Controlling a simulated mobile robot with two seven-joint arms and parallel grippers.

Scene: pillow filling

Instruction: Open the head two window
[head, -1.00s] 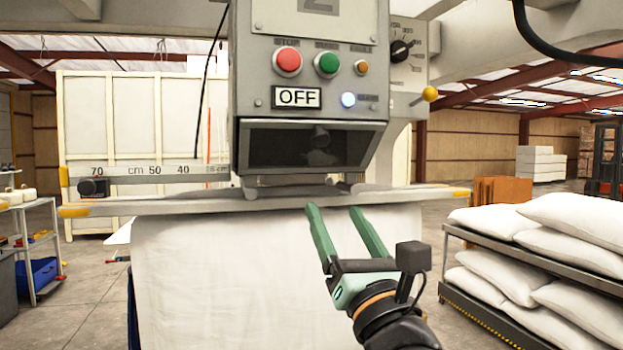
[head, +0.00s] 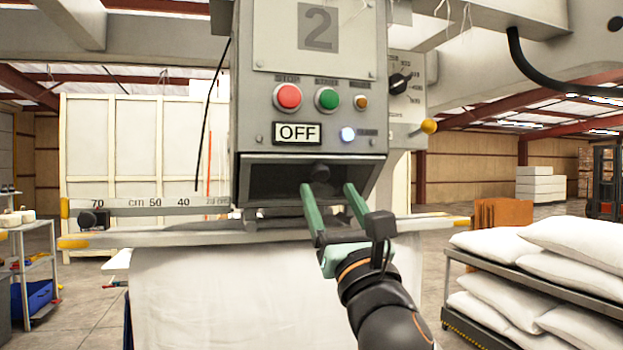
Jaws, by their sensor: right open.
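The head two machine (head: 345,90) stands in front of me, marked with a grey "2" and an "OFF" plate. Its window (head: 275,180) is a dark, slanted pane in a grey frame below the buttons. A small dark round shape (head: 320,173), perhaps a knob, shows on the upper part of the window. My right gripper (head: 330,190) is open, its two green fingers pointing up in front of the window's lower right part. The fingertips are just below and around the dark round shape; I cannot tell whether they touch it. My left gripper is not in view.
Below the window a measuring bar (head: 150,203) with yellow ends runs sideways, and white cloth (head: 220,300) hangs under it. A rack of white pillows (head: 540,260) stands at the right. A small shelf cart (head: 30,265) stands at the left.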

